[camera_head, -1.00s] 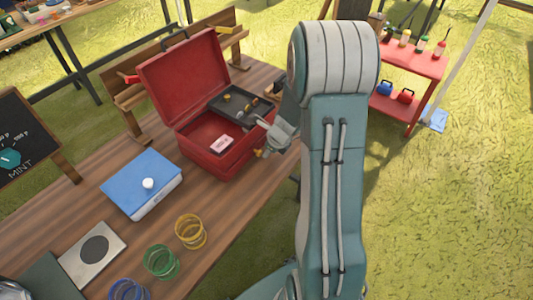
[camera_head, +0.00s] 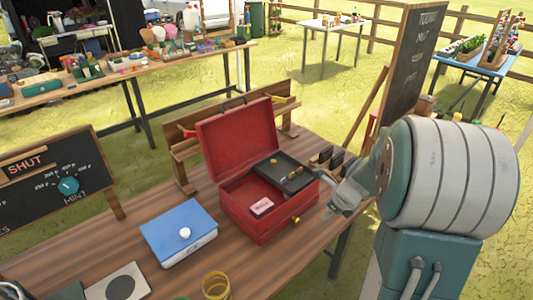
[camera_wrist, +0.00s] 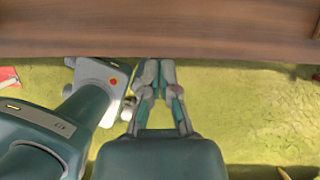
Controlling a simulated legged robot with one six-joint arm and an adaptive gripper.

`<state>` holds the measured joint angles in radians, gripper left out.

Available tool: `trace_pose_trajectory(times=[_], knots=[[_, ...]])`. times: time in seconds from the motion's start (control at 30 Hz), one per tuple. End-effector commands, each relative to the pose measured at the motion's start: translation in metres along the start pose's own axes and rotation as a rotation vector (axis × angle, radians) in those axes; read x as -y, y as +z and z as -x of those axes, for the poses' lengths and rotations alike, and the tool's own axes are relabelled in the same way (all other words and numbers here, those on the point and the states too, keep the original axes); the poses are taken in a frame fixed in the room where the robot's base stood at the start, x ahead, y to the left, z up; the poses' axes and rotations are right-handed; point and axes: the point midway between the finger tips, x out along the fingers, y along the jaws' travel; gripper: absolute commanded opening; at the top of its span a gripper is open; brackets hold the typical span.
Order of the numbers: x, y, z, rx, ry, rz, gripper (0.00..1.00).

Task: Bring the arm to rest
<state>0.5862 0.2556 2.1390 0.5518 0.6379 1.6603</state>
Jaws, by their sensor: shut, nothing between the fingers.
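My gripper (camera_wrist: 156,72) shows in the wrist view with its fingertips together and nothing between them, close to the edge of the wooden table (camera_wrist: 80,30). In the head view my arm stands at the right, its large grey joint near the picture's right side. Its grey-green end part lies just right of the open red toolbox (camera_head: 250,215), and the fingertips cannot be made out there. The toolbox lid is up. Inside are a dark tray (camera_head: 284,172) with small brass-coloured pieces and a pink block (camera_head: 262,206).
A blue box (camera_head: 180,228) with a white knob, a grey plate with a dark disc (camera_head: 120,287) and a yellow coil (camera_head: 215,285) are on the wooden table. A chalkboard (camera_head: 58,183) stands at the left, a taller one (camera_head: 415,65) behind my arm. Grass lies beyond the table.

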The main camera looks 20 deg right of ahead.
Motion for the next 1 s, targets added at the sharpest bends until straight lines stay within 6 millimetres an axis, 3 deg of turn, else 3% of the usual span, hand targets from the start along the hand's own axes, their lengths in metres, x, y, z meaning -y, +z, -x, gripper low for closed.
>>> trace_pose_trajectory(times=[0.13,0.27,0.4,0.6,0.77,1.0], knots=[[-0.005,0.005,0.005,0.001,-0.003,0.052,0.0],[-0.031,0.022,0.028,-0.001,-0.016,0.308,0.0],[-0.073,0.039,0.061,-0.012,-0.033,0.712,0.0],[-0.13,0.048,0.102,-0.044,-0.065,1.277,0.0],[-0.172,0.043,0.131,-0.085,-0.094,1.718,0.0],[-0.223,0.022,0.165,-0.182,-0.147,2.345,0.0]])
